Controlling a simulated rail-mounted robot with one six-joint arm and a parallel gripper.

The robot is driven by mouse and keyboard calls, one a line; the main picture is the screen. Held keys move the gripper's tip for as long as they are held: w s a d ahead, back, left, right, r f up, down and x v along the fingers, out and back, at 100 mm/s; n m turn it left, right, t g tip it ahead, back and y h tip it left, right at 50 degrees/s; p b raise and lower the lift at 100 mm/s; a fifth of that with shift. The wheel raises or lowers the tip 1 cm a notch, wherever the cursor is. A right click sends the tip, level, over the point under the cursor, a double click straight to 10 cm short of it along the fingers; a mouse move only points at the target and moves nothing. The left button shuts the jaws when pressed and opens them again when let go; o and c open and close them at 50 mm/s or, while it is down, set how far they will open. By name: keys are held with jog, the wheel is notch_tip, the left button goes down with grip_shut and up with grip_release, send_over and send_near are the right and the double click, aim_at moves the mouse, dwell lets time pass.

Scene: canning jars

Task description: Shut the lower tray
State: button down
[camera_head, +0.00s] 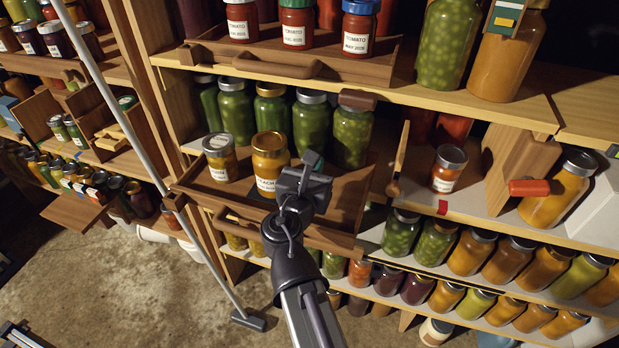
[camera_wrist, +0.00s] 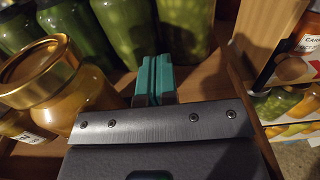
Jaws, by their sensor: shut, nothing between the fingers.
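The lower tray (camera_head: 335,240) is wooden and juts out from the middle shelf, with a handle (camera_head: 243,219) on its front. A gold-lidded peach jar (camera_head: 270,170) and a second yellow-orange jar (camera_head: 220,160) stand in its left half. My gripper (camera_head: 313,160) is over the tray, just right of the peach jar, and covers part of the tray floor. In the wrist view my teal fingertips (camera_wrist: 154,75) are together and empty, with the gold-lidded jar (camera_wrist: 55,85) close on the left. Whether my fingers touch the tray is unclear.
Several green jars (camera_head: 312,122) stand behind the tray. The upper tray (camera_head: 340,68) above holds tomato jars. To the right are a small jar (camera_head: 447,168), a brush (camera_head: 398,160) and a red-handled tool (camera_head: 528,187). A long-handled pole (camera_head: 165,170) leans at left.

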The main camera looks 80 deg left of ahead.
aim_at(330, 139)
jog(key=x, duration=0.7)
jog(key=shift+w+a, duration=0.15)
jog(key=x, duration=0.4)
jog(key=shift+w+a, duration=0.15)
jog(key=shift+a, duration=0.2)
jog(key=shift+d, duration=0.25)
jog(key=v, duration=1.4)
